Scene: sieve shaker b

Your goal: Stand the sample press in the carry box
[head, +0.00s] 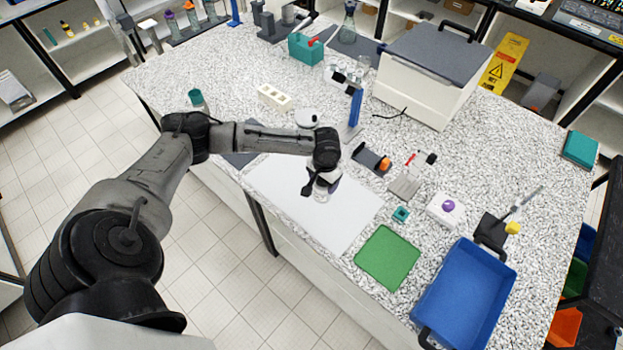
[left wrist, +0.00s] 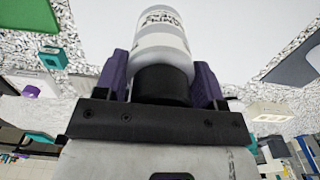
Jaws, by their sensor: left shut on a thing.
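My left gripper (head: 322,183) is shut on a pale grey-white cylinder (head: 324,196), held over the white mat. In the left wrist view the cylinder (left wrist: 160,42) sits between the two purple fingers, with a darker part near the palm. It may be the sample press, but I cannot tell for certain. The carry box appears to be the blue open box (head: 463,300) with dark handles at the front right. It looks empty and stands well to the right of my left gripper. My right gripper is not in view.
A white mat (head: 290,200) lies under the gripper. A green tray (head: 388,257), a small teal block (head: 401,214) and a white block with a purple knob (head: 446,210) lie between mat and box. A dark stand with an orange knob (head: 371,159) is behind.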

